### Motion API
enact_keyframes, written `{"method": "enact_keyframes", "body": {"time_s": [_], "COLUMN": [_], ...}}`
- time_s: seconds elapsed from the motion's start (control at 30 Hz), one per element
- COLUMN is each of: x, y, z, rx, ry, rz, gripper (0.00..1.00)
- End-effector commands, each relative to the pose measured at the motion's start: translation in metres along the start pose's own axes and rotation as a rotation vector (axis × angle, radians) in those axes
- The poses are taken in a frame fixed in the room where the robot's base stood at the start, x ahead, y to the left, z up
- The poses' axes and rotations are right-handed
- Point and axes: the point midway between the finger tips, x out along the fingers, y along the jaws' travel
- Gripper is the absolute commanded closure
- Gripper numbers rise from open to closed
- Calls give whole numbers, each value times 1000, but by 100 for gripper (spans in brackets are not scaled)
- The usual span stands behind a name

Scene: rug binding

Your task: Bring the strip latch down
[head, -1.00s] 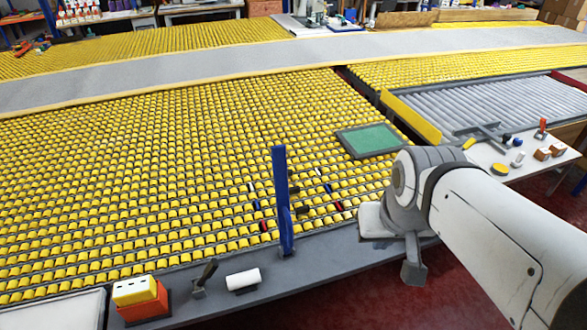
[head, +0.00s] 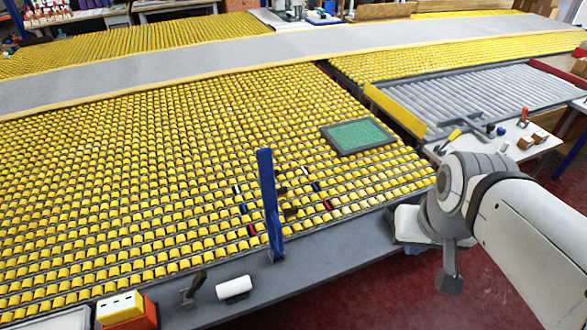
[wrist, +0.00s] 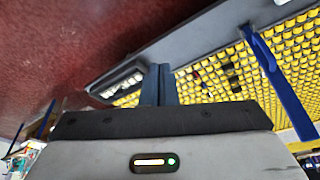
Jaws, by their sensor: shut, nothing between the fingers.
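A tall blue bar (head: 268,195) stands nearly upright at the front edge of the yellow roller table. It also shows at the right of the wrist view (wrist: 277,78). A small dark grey lever (head: 190,287) stands tilted on the grey front ledge, left of a white roll (head: 234,288). I cannot tell for certain which of the two is the strip latch. My gripper (wrist: 158,84) is shut and empty, its fingers together and apart from both. In the head view my arm is at the right, beyond the table's front edge.
The yellow roller table (head: 120,180) carries a green framed panel (head: 358,135) and several small coloured pieces near the blue bar. An orange and yellow block (head: 127,310) sits at the front left. The ledge (head: 340,250) right of the bar is clear. Red floor lies in front.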

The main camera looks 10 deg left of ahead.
Motion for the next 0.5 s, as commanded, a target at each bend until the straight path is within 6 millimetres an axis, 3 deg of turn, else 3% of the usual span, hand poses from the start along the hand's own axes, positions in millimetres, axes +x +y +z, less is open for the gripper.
{"method": "enact_keyframes", "body": {"time_s": [0.17, 0.5], "x": [14, 44], "y": [-19, -97], "z": [-10, -52], "rx": [-173, -997], "ry": [4, 141], "rz": [-50, -273], "gripper": [100, 100]}}
